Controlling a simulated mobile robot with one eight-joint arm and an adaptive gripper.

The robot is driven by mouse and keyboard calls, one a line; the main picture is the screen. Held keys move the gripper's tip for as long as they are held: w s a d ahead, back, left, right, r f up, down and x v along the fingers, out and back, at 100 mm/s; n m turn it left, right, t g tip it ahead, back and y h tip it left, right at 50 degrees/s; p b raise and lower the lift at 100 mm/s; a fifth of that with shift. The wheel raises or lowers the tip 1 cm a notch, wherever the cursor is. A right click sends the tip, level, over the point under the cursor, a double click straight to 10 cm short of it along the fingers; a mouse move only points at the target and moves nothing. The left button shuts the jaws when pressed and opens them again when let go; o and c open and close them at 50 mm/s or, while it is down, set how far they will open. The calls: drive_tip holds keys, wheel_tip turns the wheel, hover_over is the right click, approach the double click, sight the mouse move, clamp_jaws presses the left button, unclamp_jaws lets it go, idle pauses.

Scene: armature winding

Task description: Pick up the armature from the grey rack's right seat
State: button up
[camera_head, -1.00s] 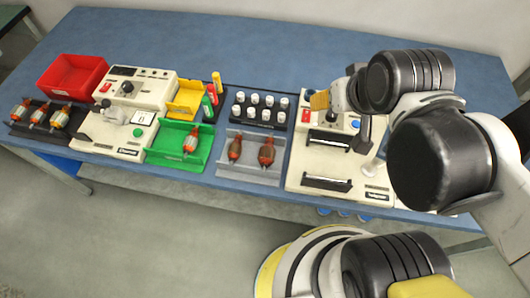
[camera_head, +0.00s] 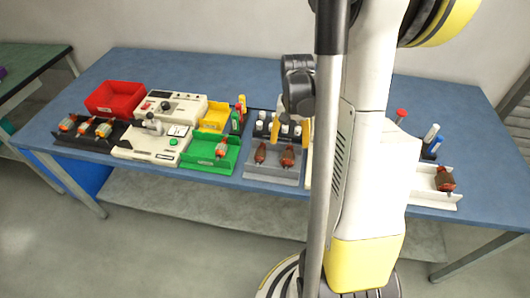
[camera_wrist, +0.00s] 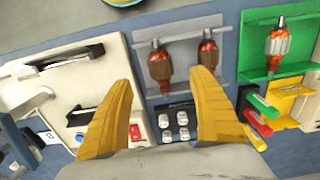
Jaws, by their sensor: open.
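The grey rack (camera_head: 272,176) stands near the front edge of the blue table and holds two reddish-brown armatures side by side. The right-seat armature (camera_head: 288,156) is partly beside my arm in the head view; the left-seat armature (camera_head: 260,153) is clear. The wrist view shows the rack (camera_wrist: 182,33) turned around, so the right-seat armature (camera_wrist: 160,66) is on the left and the other (camera_wrist: 208,52) on the right. My gripper (camera_wrist: 163,79) is open and empty, its yellow fingers spread wide and pointing toward the rack. Neither finger visibly touches an armature.
A black block of white-capped pieces (camera_wrist: 172,122) sits behind the rack. A green bin (camera_head: 196,153) with an armature is on its left. A white machine (camera_wrist: 96,70) is on its other side. Another tray (camera_head: 432,197) holds an armature at the far right.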

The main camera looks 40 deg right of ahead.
sight(289, 153)
drive_tip(key=f, duration=0.1)
drive_tip(key=f+b, duration=0.1)
drive_tip(key=f, duration=0.2)
drive_tip(key=shift+d+f, duration=0.25)
drive_tip(key=f+b, duration=0.1)
drive_tip(key=f, duration=0.1)
drive_tip(key=f+b, duration=0.2)
drive_tip(key=f, duration=0.1)
drive_tip(key=shift+w+d+f, duration=0.1)
drive_tip(key=shift+w+f, duration=0.2)
drive_tip(key=shift+r, duration=0.1)
clamp_jaws()
